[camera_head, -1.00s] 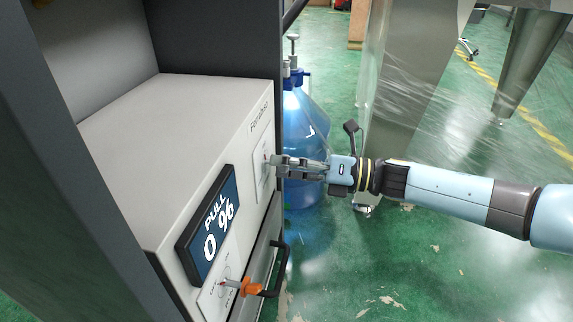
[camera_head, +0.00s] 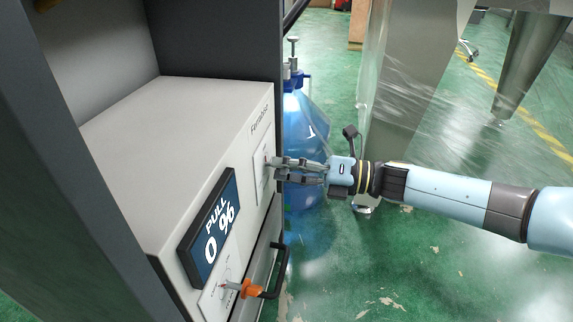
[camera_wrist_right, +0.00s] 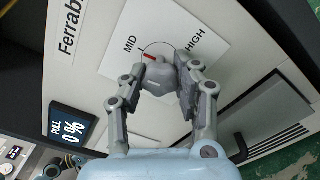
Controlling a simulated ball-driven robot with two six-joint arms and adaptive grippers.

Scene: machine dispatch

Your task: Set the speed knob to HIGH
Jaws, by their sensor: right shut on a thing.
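The grey speed knob (camera_wrist_right: 162,78) is on a white dial plate (camera_wrist_right: 118,62) marked MID and HIGH. Its red pointer mark lies between the two words, closer to MID. My right gripper (camera_wrist_right: 168,76) has a finger on each side of the knob and is shut on it. In the head view, my right gripper (camera_head: 273,163) reaches from the right to the dial plate (camera_head: 262,182) on the machine's front. The knob is mostly hidden by the fingers there. My left gripper is not in view.
The white machine (camera_head: 150,130) has a display (camera_head: 212,228) reading PULL 0 %. Below it are an orange-handled lever (camera_head: 250,289) and a black handle (camera_head: 277,270). A blue water bottle (camera_head: 300,120) stands behind my right gripper. Green floor is open at lower right.

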